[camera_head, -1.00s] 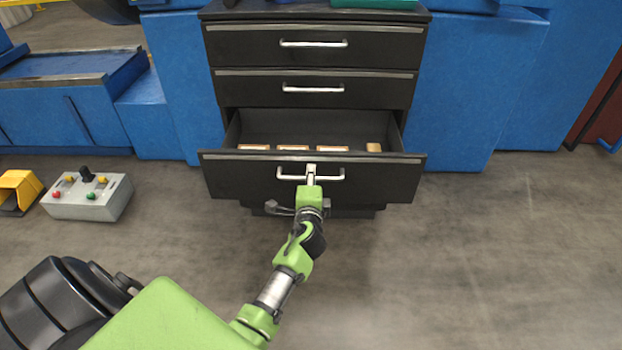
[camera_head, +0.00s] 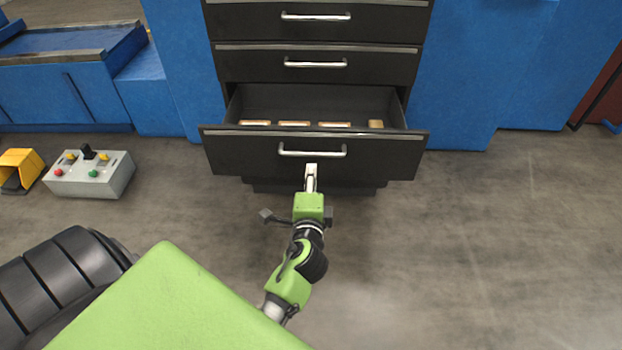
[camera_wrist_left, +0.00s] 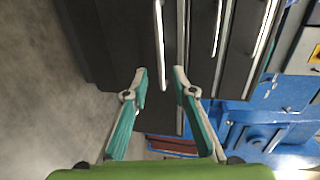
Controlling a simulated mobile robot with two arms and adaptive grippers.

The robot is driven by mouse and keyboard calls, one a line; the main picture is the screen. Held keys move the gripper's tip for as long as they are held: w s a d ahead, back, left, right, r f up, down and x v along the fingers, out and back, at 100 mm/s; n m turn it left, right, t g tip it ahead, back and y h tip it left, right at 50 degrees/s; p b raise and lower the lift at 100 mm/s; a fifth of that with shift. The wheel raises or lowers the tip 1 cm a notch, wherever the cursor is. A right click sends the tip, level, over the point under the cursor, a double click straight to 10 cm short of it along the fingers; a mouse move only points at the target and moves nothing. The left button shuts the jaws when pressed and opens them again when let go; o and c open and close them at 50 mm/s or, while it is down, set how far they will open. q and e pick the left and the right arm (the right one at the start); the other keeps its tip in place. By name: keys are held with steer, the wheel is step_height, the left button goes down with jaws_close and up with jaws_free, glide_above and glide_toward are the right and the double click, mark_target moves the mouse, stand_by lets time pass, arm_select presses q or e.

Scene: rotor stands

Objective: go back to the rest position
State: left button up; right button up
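My left gripper (camera_head: 311,172) is just in front of the pulled-out bottom drawer (camera_head: 230,155) of a black cabinet. In the left wrist view, the two fingers of my left gripper (camera_wrist_left: 160,77) stand apart with nothing between them. The drawer's silver handle (camera_head: 312,151) is free of the fingers, a short way beyond the tips; a handle bar (camera_wrist_left: 160,45) also shows ahead of them in the wrist view. My right gripper is not in view.
Several small light-brown blocks (camera_head: 294,124) lie in the open drawer. The drawers above (camera_head: 240,65) are shut. Blue machinery (camera_head: 480,80) flanks the cabinet. A grey control box (camera_head: 90,176) and a yellow pedal (camera_head: 20,170) stand on the floor at left. The floor at right is clear.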

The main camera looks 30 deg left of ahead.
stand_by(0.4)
